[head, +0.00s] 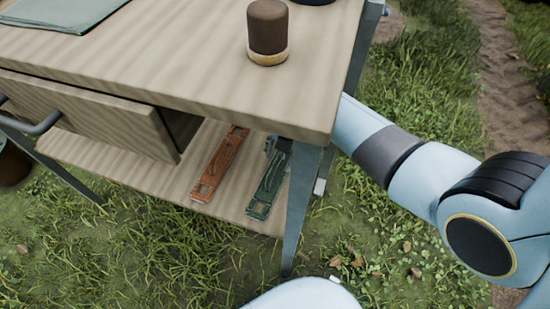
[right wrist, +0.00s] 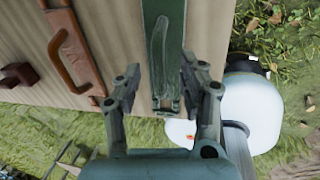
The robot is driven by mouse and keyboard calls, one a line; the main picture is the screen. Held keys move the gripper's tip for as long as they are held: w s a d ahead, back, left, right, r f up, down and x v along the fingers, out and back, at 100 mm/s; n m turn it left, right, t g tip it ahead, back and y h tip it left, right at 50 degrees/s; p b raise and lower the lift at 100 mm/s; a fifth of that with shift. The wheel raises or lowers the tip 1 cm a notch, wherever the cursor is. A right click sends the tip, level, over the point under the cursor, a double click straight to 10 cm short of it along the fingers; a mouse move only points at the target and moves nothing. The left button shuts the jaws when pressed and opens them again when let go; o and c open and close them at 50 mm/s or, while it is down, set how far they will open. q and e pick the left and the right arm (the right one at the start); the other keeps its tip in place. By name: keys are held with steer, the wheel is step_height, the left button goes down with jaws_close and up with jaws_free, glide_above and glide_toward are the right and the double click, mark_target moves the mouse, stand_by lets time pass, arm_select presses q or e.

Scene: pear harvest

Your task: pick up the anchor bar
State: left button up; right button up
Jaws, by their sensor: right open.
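Two flat bars lie side by side on the lower shelf of the wooden table; I cannot tell from their looks which one is the anchor bar. The green bar (head: 266,192) is on the right, near the table leg, and the orange-red bar (head: 219,163) is to its left. My right gripper (right wrist: 160,78) is open, with one finger on each side of the green bar (right wrist: 163,35) in the right wrist view. No contact with it shows. In the head view the tabletop and leg hide most of this gripper. My left gripper is not in view.
The tabletop (head: 170,50) overhangs the shelf (head: 125,170). A metal leg (head: 299,205) stands just right of the green bar. A drawer (head: 90,115) juts out at left. A brown cylinder (head: 267,30) and a green cloth (head: 60,12) are on top. Grass surrounds the table.

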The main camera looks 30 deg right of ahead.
mark_target(278, 161)
steer(key=f, duration=0.1)
steer(key=f+b, duration=0.1)
steer(key=f, duration=0.1)
steer(key=shift+w+a+f, duration=0.1)
steer(key=shift+w+a, duration=0.1)
steer(key=shift+a, duration=0.15)
steer(key=shift+w+f+b, duration=0.1)
steer(key=shift+f+b, duration=0.15)
steer(key=shift+b, duration=0.05)
jaws_close()
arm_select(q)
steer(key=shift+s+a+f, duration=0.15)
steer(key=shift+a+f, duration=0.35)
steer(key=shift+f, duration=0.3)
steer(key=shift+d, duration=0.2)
